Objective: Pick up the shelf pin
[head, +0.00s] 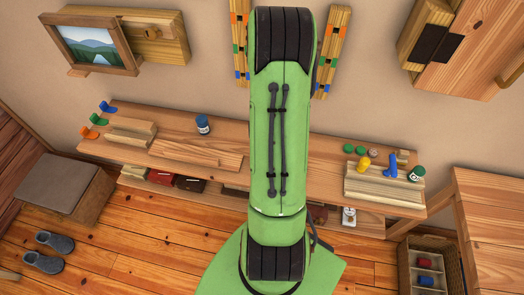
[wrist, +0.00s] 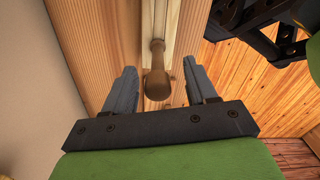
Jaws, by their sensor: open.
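A brown wooden pin with a rounded, thicker end (wrist: 157,84), which looks like the shelf pin, shows in the wrist view. Its thin shank runs up the picture along a pale grooved wooden strip (wrist: 160,25). My gripper (wrist: 158,73) is open, with one grey finger on each side of the pin's thick end and a visible gap on both sides. I cannot tell whether the fingers are level with the pin in depth. In the head view my green arm hides the gripper and this pin.
A long wooden bench (head: 215,135) runs along the wall. At its right are a slotted wooden block (head: 385,187), blue (head: 391,165) and yellow (head: 365,162) pieces and a dark green jar (head: 417,173). A blue jar (head: 203,124) stands left. A wooden table (head: 490,205) is at the right.

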